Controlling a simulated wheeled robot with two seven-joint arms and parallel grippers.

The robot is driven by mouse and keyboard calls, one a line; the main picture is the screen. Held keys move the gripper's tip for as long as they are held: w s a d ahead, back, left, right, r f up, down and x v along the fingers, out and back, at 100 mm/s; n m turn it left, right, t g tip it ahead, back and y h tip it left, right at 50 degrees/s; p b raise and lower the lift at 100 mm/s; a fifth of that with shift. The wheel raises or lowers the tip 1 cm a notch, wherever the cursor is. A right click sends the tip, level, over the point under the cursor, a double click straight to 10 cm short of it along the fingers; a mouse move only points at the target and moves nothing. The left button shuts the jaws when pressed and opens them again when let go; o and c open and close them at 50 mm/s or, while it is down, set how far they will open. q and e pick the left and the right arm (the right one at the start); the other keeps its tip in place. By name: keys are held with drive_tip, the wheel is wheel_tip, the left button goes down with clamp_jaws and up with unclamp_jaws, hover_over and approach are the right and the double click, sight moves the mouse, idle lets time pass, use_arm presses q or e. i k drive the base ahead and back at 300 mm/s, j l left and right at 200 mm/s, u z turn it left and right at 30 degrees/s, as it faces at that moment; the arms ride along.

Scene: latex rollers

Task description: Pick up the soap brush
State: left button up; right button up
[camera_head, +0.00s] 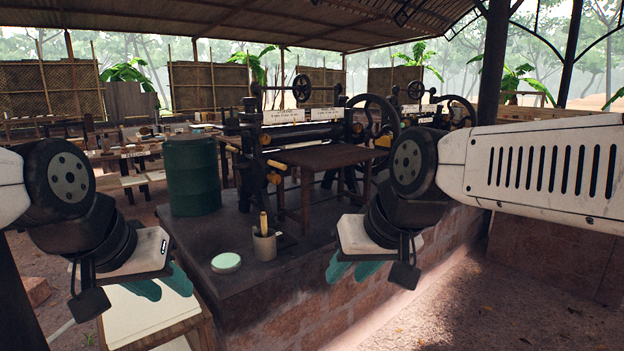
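A stick-like wooden handle (263,222) stands upright out of a grey cup (264,244) on the dark platform. It may be the soap brush; its lower end is hidden in the cup. A round mint-green disc or tub (226,262) lies on the platform left of and nearer than the cup. My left gripper (162,284) has teal fingers spread apart, empty, off the platform's left side above a pale board. My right gripper (352,270) also has teal fingers apart and empty, to the right of the cup near the platform's right edge. Neither gripper touches the cup or handle.
A green drum (193,176) stands behind the cup on the left. A roller machine (306,130) with handwheels and a brown table (322,155) stands behind. The pale board (140,315) is at the lower left. The platform's front corner is clear.

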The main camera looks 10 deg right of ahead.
sight(264, 228)
drive_tip(key=i+u, duration=0.35)
drive_tip(key=i, duration=1)
